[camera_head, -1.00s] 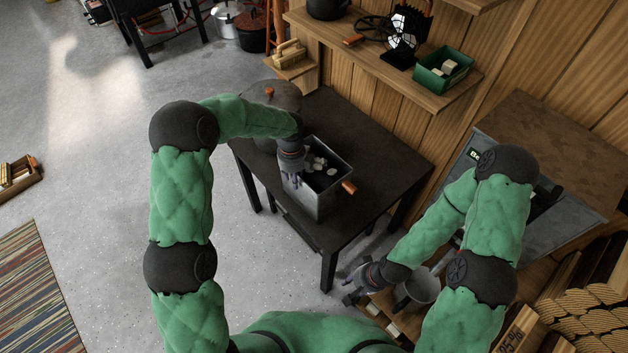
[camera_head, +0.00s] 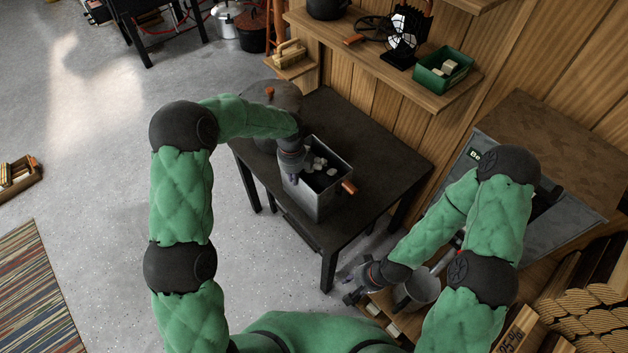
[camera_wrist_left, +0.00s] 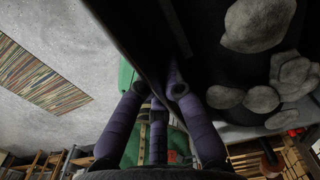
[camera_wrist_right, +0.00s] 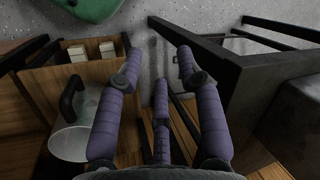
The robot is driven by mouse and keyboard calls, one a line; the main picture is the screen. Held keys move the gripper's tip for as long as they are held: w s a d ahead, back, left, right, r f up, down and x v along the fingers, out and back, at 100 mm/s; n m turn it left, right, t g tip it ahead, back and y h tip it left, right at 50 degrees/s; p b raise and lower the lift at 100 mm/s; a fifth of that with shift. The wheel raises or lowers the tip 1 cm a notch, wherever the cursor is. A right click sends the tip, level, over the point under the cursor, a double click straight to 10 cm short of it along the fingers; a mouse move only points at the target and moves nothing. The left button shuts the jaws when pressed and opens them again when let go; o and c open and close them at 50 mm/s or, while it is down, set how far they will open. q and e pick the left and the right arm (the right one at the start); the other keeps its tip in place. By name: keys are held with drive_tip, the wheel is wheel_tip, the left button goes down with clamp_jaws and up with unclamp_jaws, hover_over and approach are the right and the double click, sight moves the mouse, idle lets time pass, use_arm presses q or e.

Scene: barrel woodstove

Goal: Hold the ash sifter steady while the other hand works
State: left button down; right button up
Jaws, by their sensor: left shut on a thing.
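The ash sifter is a grey metal box (camera_head: 318,205) with a wooden handle (camera_head: 349,188) at its right end and pale lumps (camera_head: 320,164) inside. It stands upright on the dark table. My left gripper (camera_head: 291,178) is at its left side, shut on the wall there. In the left wrist view the fingers (camera_wrist_left: 156,88) lie on either side of the dark wall, with large lumps (camera_wrist_left: 258,24) at right. My right gripper (camera_head: 352,287) is open and empty, low beside the table. Its parted fingers also show in the right wrist view (camera_wrist_right: 157,65).
The dark table (camera_head: 375,155) has free room right of the sifter. A wall shelf (camera_head: 440,93) with a green box (camera_head: 443,69) overhangs behind the table.

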drive_tip(key=w+d+r+n+t+y, duration=0.1)
drive_tip(key=w+d+r+n+t, duration=0.2)
drive_tip(key=w, duration=0.5)
drive_tip(key=n+t+y, duration=0.8)
drive_tip(key=t, duration=0.1)
approach(355, 192)
drive_tip(key=f, duration=0.1)
drive_tip(key=shift+x, duration=5.2)
drive_tip(key=shift+w+d, duration=0.15)
drive_tip(key=shift+f, duration=0.1)
drive_tip(key=c, duration=0.6)
